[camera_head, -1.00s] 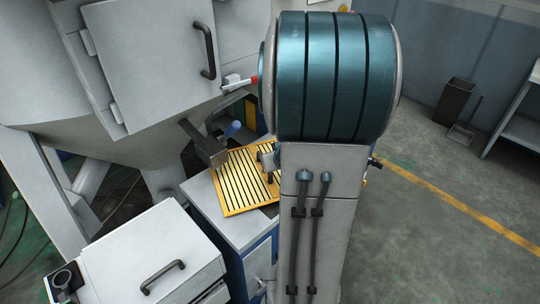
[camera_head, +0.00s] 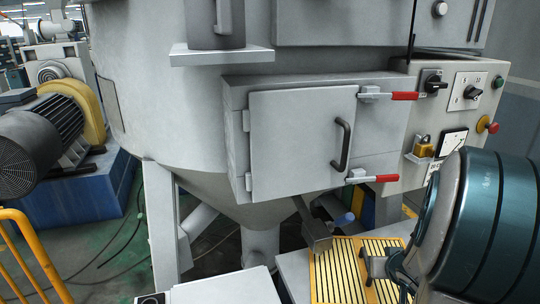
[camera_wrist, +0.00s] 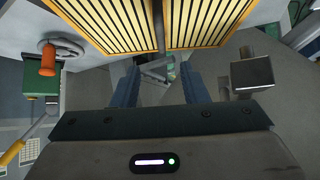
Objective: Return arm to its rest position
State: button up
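My teal arm (camera_head: 490,225) fills the lower right of the head view, bent over the yellow slatted grate (camera_head: 340,280). My gripper (camera_wrist: 160,78) shows in the wrist view with its two blue fingers well apart. I see nothing held between them. A small grey and green thing shows beyond the gap, and I cannot tell what it is. In the wrist view the slatted grate (camera_wrist: 110,22) lies at the top, beyond the fingertips. In the head view my arm hides most of the gripper.
A grey machine stands ahead with a shut door (camera_head: 300,140) and red-handled latches (camera_head: 405,96). A control panel (camera_head: 455,110) is at the right. A motor (camera_head: 45,140) and yellow railing (camera_head: 30,250) are at the left. An orange knob (camera_wrist: 48,58) shows in the wrist view.

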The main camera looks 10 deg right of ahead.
jog(key=s+a+r+n+g+y, duration=0.1)
jog(key=s+a+r, duration=0.3)
jog(key=a, duration=0.7)
jog(key=s+a+r+n+g+y, duration=0.1)
jog(key=s+a+r+g, duration=0.3)
jog(key=s+a, duration=0.4)
jog(key=a+n, duration=0.1)
jog(key=a, duration=0.2)
jog(key=shift+a+r+g, duration=0.15)
jog(key=shift+r+g, duration=0.1)
jog(key=shift+g, duration=0.05)
